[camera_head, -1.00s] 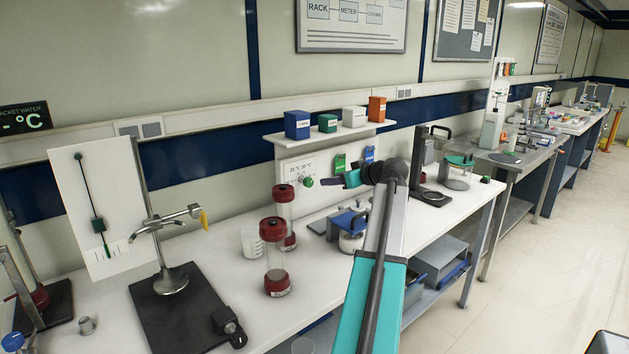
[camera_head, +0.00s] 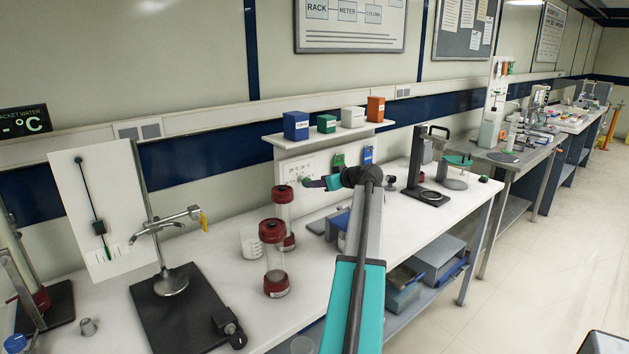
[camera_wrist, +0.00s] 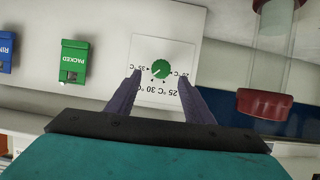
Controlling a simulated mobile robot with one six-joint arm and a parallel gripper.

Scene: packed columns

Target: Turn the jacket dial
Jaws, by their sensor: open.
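The jacket dial is a round green knob (camera_wrist: 160,69) with a pale pointer mark, on a white plate (camera_wrist: 178,48) printed with temperatures around 25, 30 and 35 °C. The plate appears upside down in the wrist view. My gripper (camera_wrist: 161,77) is open, its two purple fingers spread to either side of the knob, with gaps between. I cannot tell how deep the tips are relative to the knob. In the head view my gripper (camera_head: 316,183) is close in front of the wall plate (camera_head: 292,167) and partly covers it.
Green (camera_wrist: 74,60) and blue tags hang beside the plate. A red-capped glass column (camera_wrist: 265,104) is near in the wrist view. In the head view two red-capped columns (camera_head: 273,258) stand left of my arm, below a shelf (camera_head: 330,134) with several small boxes.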

